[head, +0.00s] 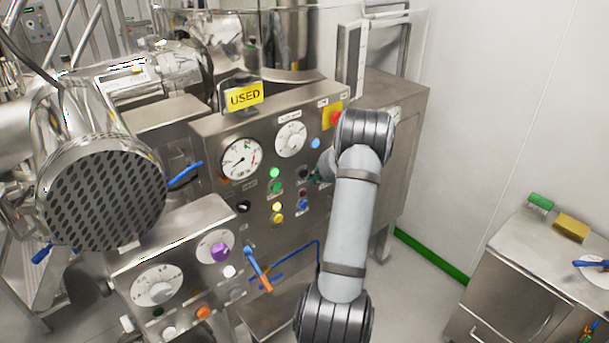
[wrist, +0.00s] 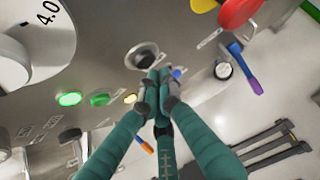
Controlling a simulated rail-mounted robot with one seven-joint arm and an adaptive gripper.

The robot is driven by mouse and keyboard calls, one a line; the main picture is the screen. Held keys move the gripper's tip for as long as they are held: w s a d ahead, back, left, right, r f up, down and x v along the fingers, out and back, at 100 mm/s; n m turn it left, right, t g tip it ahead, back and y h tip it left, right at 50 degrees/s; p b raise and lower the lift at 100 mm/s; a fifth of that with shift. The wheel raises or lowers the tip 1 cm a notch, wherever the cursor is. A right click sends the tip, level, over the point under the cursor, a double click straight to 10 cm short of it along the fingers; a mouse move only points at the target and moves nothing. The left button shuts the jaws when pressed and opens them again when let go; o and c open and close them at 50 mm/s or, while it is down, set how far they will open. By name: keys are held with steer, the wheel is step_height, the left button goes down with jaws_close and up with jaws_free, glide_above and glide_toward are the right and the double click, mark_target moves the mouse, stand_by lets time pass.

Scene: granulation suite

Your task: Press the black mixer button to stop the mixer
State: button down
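The steel control panel (head: 225,140) carries dials and coloured buttons. In the wrist view, a round black button (wrist: 143,55) with a grey rim lies just beyond my gripper (wrist: 156,82). The gripper's dark green fingers are together, with nothing visible between them. The fingertips overlap the button's lower edge in the picture; I cannot tell whether they touch it. In the head view my gripper (head: 315,174) is at the panel's right half, partly hidden by my arm. A dark button (head: 303,193) shows just below it. The labels are too small to read.
A red emergency button (head: 336,118) on yellow sits above my gripper. Green buttons (head: 275,173) and yellow buttons (head: 277,206) are to its left. A steel cabinet (head: 530,270) stands right, beyond clear floor.

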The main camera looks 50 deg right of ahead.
steer(key=shift+w, duration=0.15)
steer(key=shift+w+d, duration=0.1)
steer(key=shift+w, duration=0.2)
steer(key=shift+w+p, duration=0.4)
stand_by(1.0)
steer(key=shift+s, duration=0.2)
steer(key=shift+s+b, duration=0.5)
steer(key=shift+s, duration=0.15)
steer(key=shift+s+a+b, duration=0.2)
steer(key=shift+s+b, duration=0.15)
steer(key=shift+s, duration=0.45)
steer(key=shift+s+a+b, duration=0.2)
steer(key=shift+s+b, duration=0.2)
steer(key=shift+s, duration=0.45)
steer(key=shift+s+a+b, duration=0.2)
steer(key=shift+s+b, duration=0.15)
steer(key=shift+s, duration=0.45)
